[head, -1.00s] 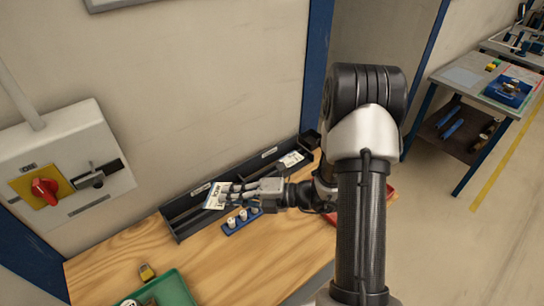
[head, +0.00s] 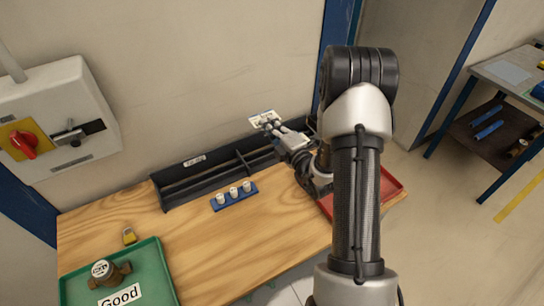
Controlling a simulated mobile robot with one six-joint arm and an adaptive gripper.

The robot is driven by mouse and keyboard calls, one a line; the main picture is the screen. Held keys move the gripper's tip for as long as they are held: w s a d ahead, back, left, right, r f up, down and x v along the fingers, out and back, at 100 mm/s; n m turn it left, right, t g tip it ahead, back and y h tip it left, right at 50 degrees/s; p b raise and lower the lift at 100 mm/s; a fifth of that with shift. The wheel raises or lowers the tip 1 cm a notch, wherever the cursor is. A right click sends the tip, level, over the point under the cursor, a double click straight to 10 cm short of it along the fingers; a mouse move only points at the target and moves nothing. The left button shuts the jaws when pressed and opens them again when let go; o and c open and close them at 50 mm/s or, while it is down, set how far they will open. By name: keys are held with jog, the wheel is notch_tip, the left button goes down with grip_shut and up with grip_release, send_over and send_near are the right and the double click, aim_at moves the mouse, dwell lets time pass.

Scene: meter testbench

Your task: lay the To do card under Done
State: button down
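My gripper (head: 268,127) is shut on a small white card (head: 263,118) with dark print, too small to read. It holds the card up above the right part of the black tray (head: 178,197), close to the wall. The tray stands along the back of the wooden bench and has low dividers. A white label (head: 195,160) sits on its back edge at the left; its words are too small to read. The tray's left part looks empty. My gripper and arm hide much of the tray's right part, and no second label or card shows there.
A blue holder (head: 233,199) with three white pieces stands in front of the tray. A red tray (head: 392,186) is partly behind my arm. Bare bench lies between.

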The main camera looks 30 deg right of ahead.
notch_tip(320, 180, down, 13)
jog(key=b, duration=0.4)
jog(key=shift+r, duration=0.15)
jog(key=shift+f+b, duration=0.4)
jog(key=shift+f, duration=0.2)
jog(key=shift+f, duration=0.1)
jog(key=c, duration=2.3)
grip_release()
jog(key=o, duration=0.5)
